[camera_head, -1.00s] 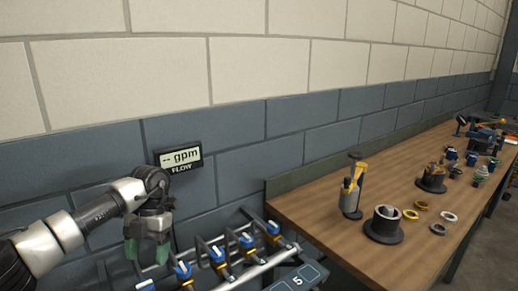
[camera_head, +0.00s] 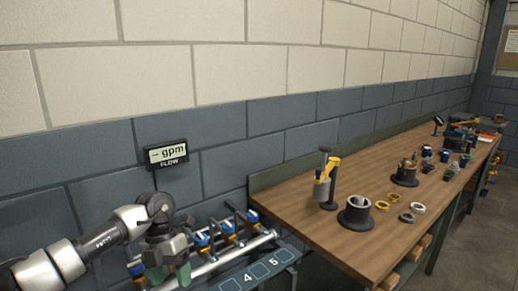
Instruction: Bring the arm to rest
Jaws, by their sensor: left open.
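My left arm comes in from the lower left, and its left gripper (camera_head: 169,273) points down with its greenish fingertips apart and nothing seen between them. It hangs in front of a pipe manifold (camera_head: 235,251) with several blue-handled valves, hiding part of it. I cannot tell whether it touches the manifold. My right gripper is not in view.
A flow display (camera_head: 166,154) reading "-- gpm" hangs on the wall above the gripper. A numbered panel (camera_head: 262,268) sits in front of the pipes. A wooden workbench (camera_head: 300,206) on the right carries a press-like tool (camera_head: 327,180), a dark cup (camera_head: 356,213) and several rings.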

